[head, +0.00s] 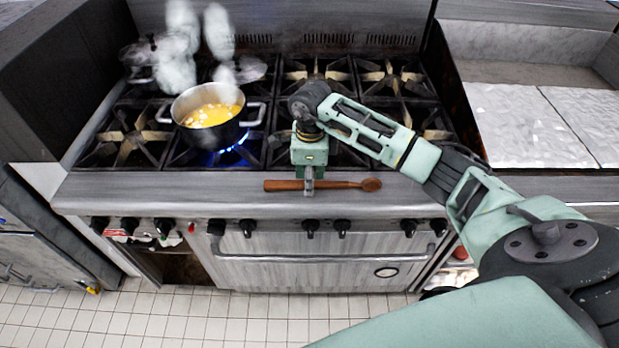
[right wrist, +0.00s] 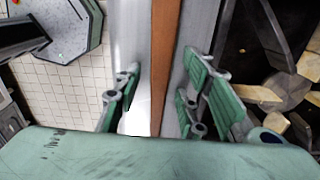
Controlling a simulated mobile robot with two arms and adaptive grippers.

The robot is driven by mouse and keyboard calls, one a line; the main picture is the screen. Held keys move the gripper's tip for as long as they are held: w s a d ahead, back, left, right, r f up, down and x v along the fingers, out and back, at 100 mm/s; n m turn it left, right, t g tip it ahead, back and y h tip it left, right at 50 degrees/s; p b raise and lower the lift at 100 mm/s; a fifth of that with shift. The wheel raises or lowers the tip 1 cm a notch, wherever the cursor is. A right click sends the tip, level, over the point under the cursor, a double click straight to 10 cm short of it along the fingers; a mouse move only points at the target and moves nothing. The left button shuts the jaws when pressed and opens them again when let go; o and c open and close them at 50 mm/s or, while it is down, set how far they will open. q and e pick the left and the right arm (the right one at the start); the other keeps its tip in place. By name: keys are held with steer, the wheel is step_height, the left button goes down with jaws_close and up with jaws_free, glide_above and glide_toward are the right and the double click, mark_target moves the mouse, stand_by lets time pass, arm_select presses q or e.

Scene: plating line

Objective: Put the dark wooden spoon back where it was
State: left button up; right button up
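The dark wooden spoon (head: 340,185) appears to lie on the steel front ledge of the stove, its handle to the left and its bowl to the right. My right gripper (head: 309,182) points down over the spoon's handle. In the right wrist view, the spoon's handle (right wrist: 165,50) runs between the green fingers of my right gripper (right wrist: 160,92). The fingers are apart, with a gap on each side of the handle. My left gripper is not in view.
A steaming pot (head: 212,115) with yellow contents stands over a lit blue flame behind and left of the spoon. Control knobs (head: 310,226) line the stove front below the ledge (head: 150,190). A pale counter (head: 530,125) is at right.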

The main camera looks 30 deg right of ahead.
steer(key=shift+r, duration=0.1)
steer(key=shift+r, duration=0.25)
step_height(320, 180, up, 11)
steer(key=b, duration=0.3)
steer(key=shift+r+b, duration=0.2)
steer(key=shift+b, duration=0.2)
